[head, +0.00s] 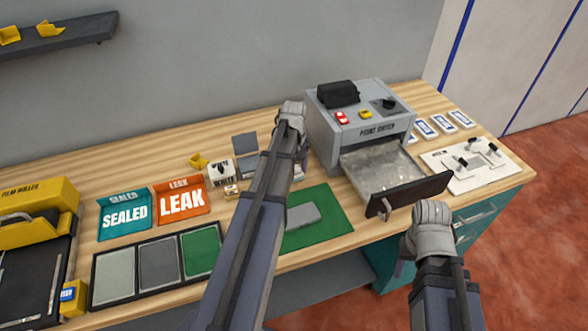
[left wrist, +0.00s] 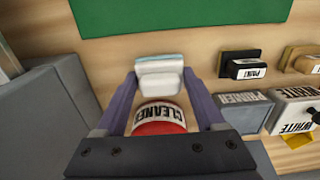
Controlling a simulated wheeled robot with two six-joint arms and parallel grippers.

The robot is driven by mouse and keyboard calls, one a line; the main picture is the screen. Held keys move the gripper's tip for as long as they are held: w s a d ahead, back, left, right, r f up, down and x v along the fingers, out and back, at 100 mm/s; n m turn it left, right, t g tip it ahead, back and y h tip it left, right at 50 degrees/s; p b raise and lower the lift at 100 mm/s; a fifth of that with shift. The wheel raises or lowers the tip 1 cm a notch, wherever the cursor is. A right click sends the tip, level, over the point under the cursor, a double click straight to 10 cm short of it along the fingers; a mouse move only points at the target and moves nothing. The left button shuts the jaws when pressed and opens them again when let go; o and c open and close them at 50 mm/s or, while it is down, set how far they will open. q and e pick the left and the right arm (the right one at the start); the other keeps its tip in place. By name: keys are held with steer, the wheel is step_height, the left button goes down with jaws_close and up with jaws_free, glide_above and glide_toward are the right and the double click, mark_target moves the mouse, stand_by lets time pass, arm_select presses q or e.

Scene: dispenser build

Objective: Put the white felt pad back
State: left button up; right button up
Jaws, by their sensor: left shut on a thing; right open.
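In the left wrist view a pale white block (left wrist: 158,82), which looks like the white felt pad, sits between the fingertips of my left gripper (left wrist: 160,80). The gripper is shut on it. A red object labelled CLEANER (left wrist: 158,118) shows just below the pad, between the fingers; I cannot tell whether they touch. In the head view my left arm reaches to the back beside the dryer, and its forearm hides the fingers and the pad. My right gripper (head: 404,258) is open and empty, in front of the dryer's pulled-out tray.
The grey dryer (head: 355,128) has its tray out, with a black front (head: 408,194). A grey block (head: 303,214) lies on the green mat (head: 328,229). SEALED (head: 124,214) and LEAK (head: 181,201) bins stand left. Labelled blocks, such as PAINT (left wrist: 247,67), stand near my left gripper.

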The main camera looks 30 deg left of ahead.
arm_select(q)
steer(key=shift+f+b, duration=0.6)
steer(key=shift+f, duration=0.05)
stand_by(0.3)
steer(key=o, duration=1.4)
steer(key=shift+r, duration=0.1)
steer(key=shift+r+p, duration=4)
steer(key=shift+p, duration=0.05)
steer(key=s+d+m, duration=0.4)
steer(key=s+d, duration=0.1)
steer(key=d, duration=0.5)
steer(key=s+d+m+y, duration=0.1)
steer(key=s+d+m, duration=0.4)
steer(key=d, duration=0.5)
steer(key=s+d+m, duration=0.4)
steer(key=s+d, duration=0.2)
steer(key=d, duration=0.4)
steer(key=shift+s+d+m, duration=0.2)
steer(key=shift+s+m, duration=0.05)
steer(key=shift+m, duration=0.05)
